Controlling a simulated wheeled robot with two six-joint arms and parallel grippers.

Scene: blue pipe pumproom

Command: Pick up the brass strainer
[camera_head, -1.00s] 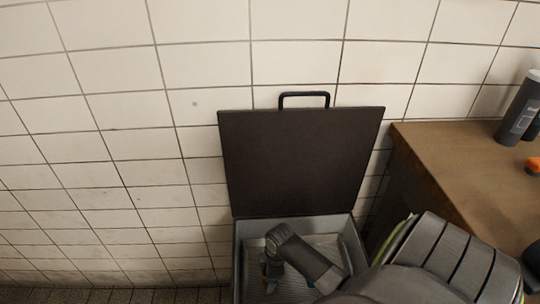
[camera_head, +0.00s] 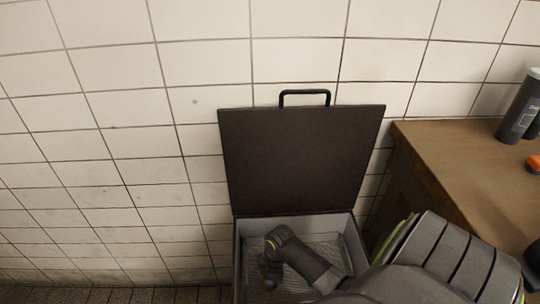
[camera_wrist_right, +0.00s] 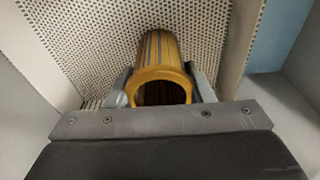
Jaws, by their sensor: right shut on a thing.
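The brass strainer (camera_wrist_right: 158,52) is a yellow, ribbed hollow cylinder with its open round end towards the right wrist camera. My right gripper (camera_wrist_right: 162,86) is shut on it, with one grey finger on each side of its near end. The strainer's far end is over a dotted, mesh-like floor; I cannot tell whether it touches it. In the head view my right gripper (camera_head: 272,274) is down inside an open grey box (camera_head: 240,255), and my own wrist hides the strainer there. My left gripper is not in view.
The box's dark brown lid (camera_head: 300,165) stands open against the tiled wall, with a black handle (camera_head: 304,93) on top. A brown table (camera_head: 440,160) on the right holds a dark grey bottle (camera_head: 520,108) and an orange item (camera_head: 534,164). The box walls closely surround my gripper.

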